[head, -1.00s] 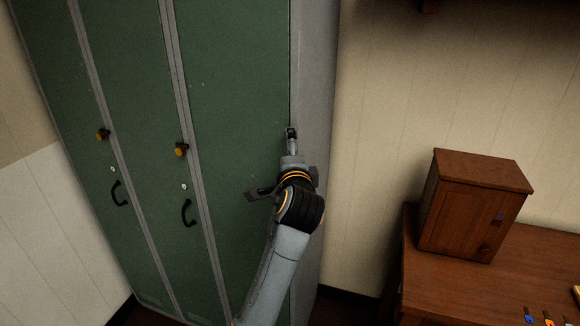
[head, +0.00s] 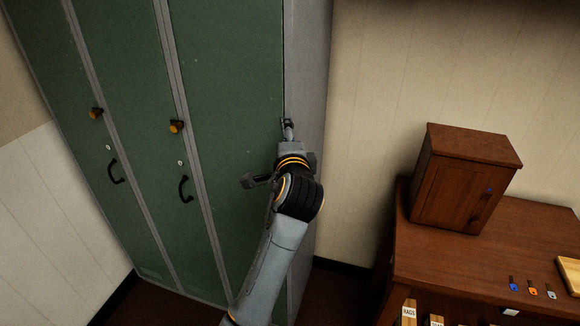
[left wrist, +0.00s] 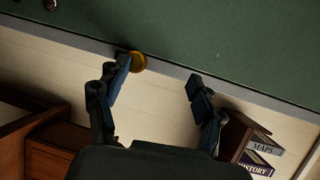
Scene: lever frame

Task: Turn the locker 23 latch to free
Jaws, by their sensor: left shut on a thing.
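Three green lockers stand side by side in the head view; I cannot read a number on any. The right locker door (head: 232,90) is closed. My left gripper (head: 288,123) is at that door's right edge, and its fingertips and hand hide the latch in the head view. In the left wrist view a round yellow-orange latch knob (left wrist: 137,62) shows at the tip of the left finger, partly covered by it. My left gripper is shut on this latch, though the other finger looks apart from it there. Which way the latch is turned is hidden. My right gripper is out of view.
The other lockers have orange latch knobs (head: 176,127) and black handles (head: 186,189). Open floor lies between lockers and desk.

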